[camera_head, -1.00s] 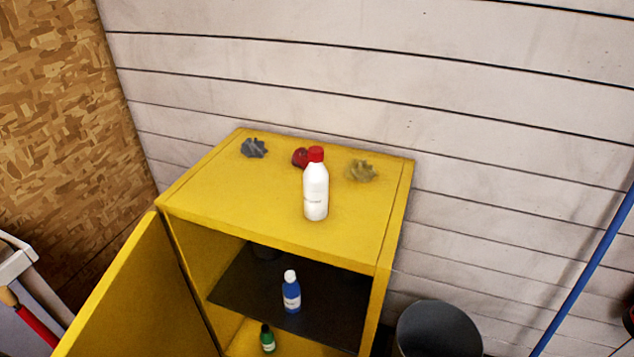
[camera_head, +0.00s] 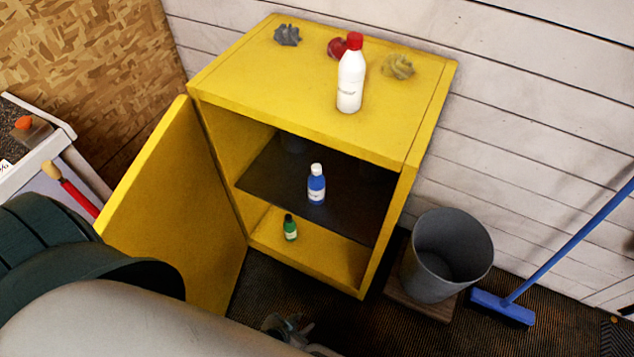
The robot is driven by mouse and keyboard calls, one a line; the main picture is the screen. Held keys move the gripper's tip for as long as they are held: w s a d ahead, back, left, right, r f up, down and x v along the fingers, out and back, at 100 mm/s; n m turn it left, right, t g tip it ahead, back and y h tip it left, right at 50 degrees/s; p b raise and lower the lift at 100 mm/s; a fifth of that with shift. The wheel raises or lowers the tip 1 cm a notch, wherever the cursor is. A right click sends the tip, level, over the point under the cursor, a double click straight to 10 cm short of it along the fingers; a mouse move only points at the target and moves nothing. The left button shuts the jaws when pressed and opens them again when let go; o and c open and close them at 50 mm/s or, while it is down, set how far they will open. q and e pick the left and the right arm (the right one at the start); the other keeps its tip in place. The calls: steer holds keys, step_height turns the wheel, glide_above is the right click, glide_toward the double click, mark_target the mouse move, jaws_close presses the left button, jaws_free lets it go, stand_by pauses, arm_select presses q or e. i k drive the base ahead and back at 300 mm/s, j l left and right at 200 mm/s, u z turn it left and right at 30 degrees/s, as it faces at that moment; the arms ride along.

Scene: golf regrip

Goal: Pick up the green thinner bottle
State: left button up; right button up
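The small green bottle (camera_head: 290,228) with a dark cap and a pale label stands upright on the floor of the open yellow cabinet (camera_head: 216,97), below the dark shelf. My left arm fills the lower left. Just past its edge, at the bottom of the picture, a small part of my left gripper (camera_head: 287,330) shows, in front of the cabinet and well apart from the bottle. Most of it is hidden, so I cannot tell whether it is open or shut. My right gripper is not in view.
A blue bottle (camera_head: 316,186) stands on the shelf (camera_head: 262,172) above. A white bottle (camera_head: 351,80) with a red cap and crumpled rags are on top. The cabinet door (camera_head: 180,190) stands open at left. A grey bucket (camera_head: 440,262) and a blue broom (camera_head: 507,303) are at right.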

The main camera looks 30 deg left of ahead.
mark_target(289, 228)
steer(key=u, duration=1.1)
